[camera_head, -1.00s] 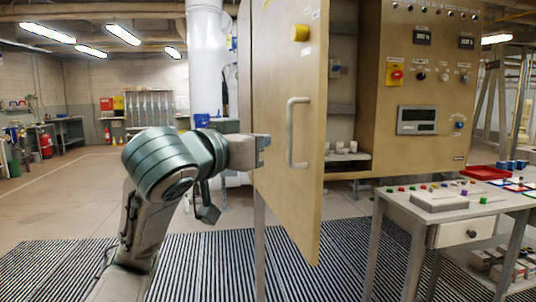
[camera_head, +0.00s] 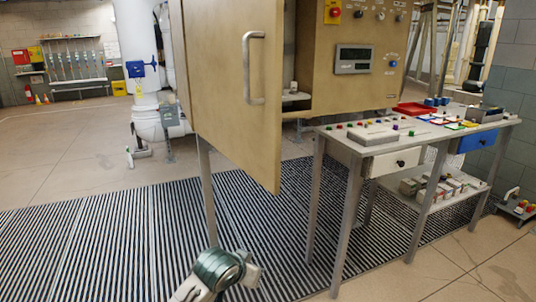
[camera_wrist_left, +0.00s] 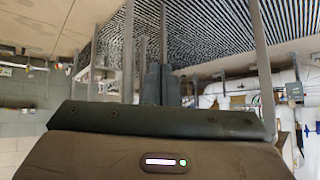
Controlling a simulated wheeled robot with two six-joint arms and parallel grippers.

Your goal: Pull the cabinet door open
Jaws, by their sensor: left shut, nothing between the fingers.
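The cabinet door (camera_head: 225,90) is a tan panel standing open, swung out from the tan cabinet (camera_head: 335,95), with shelf space visible behind it. Its grey bar handle (camera_head: 254,68) is on the door's face near the free edge; nothing holds it. My left gripper (camera_head: 255,274) is low at the bottom centre of the head view, well below the door and apart from it. In the left wrist view its two dark fingers (camera_wrist_left: 161,85) are together with nothing between them. My right gripper is not in view.
A metal table (camera_head: 345,138) with coloured buttons and a red tray (camera_head: 415,109) stands right of the door. Its legs reach the floor near my left gripper. A striped mat (camera_head: 110,240) covers the floor under the cabinet. White pipes (camera_head: 135,60) stand behind the door.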

